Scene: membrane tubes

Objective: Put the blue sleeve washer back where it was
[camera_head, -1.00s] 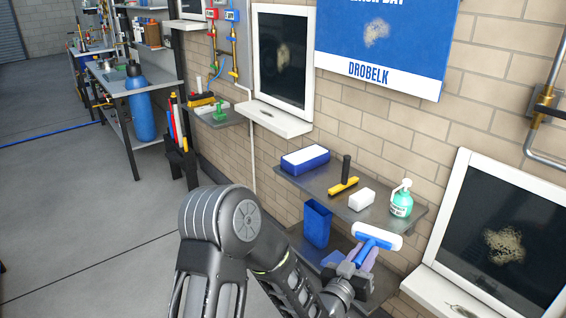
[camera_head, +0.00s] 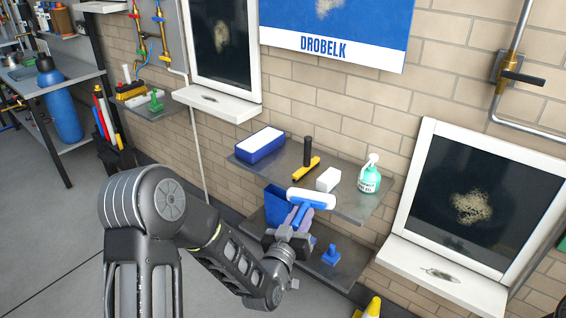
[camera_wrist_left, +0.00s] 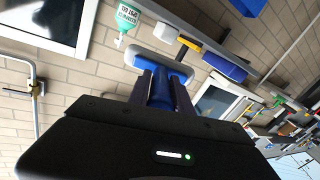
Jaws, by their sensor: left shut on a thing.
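The blue sleeve washer (camera_head: 312,199) has a white sleeve across its top and a blue handle. In the head view it is in front of the upper shelf, by its front edge. My left gripper (camera_head: 297,217) is shut on its handle and holds it with the sleeve upward. In the left wrist view the washer (camera_wrist_left: 157,62) stands out beyond the dark fingers of the left gripper (camera_wrist_left: 163,90). I cannot tell whether it touches the shelf. My right gripper is not in view.
The upper shelf (camera_head: 357,211) holds a blue-white box (camera_head: 261,146), a yellow squeegee (camera_head: 302,168), a white block (camera_head: 328,179) and a green spray bottle (camera_head: 369,175). On the lower shelf (camera_head: 345,271) are a blue bin (camera_head: 276,203) and a small blue item (camera_head: 331,256).

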